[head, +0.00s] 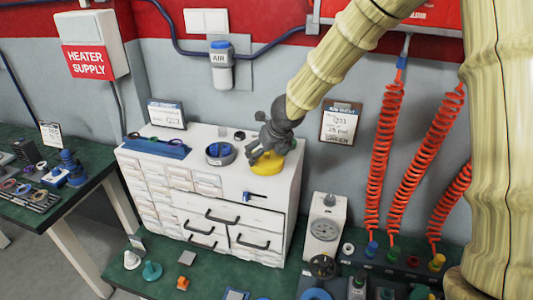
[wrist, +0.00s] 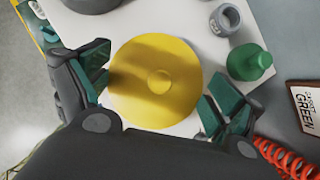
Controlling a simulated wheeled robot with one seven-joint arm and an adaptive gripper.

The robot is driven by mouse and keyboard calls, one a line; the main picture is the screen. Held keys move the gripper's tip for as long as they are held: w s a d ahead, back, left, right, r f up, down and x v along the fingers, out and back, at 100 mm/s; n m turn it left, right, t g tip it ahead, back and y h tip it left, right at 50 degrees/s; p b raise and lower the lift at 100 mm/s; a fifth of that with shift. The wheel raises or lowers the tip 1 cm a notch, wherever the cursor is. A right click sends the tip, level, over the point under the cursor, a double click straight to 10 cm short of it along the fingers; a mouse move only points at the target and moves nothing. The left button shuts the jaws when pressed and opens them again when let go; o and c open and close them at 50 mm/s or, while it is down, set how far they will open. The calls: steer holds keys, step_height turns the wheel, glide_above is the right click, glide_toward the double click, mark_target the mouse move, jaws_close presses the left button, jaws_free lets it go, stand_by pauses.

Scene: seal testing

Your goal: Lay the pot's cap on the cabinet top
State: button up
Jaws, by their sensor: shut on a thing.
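The pot's cap appears to be the yellow disc (wrist: 150,95) with a small raised centre, between my gripper's fingers (wrist: 155,98) in the wrist view. In the head view the yellow cap (head: 267,167) shows under my gripper (head: 265,153), at the right part of the white cabinet top (head: 190,143). My gripper is shut on the cap by its rim. I cannot tell whether the cap touches the top. A round grey pot with a blue inside (head: 219,153) stands on the cabinet top left of my gripper; it may be the cap's pot.
A blue tray (head: 157,148) and a framed card (head: 166,113) are on the cabinet's left. Red coiled hoses (head: 382,150) hang at right.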

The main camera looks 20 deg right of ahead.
steer(key=shift+f, duration=0.1)
steer(key=o, duration=0.8)
steer(key=shift+c, duration=0.2)
steer(key=v, duration=1.2)
steer(key=shift+s, duration=0.1)
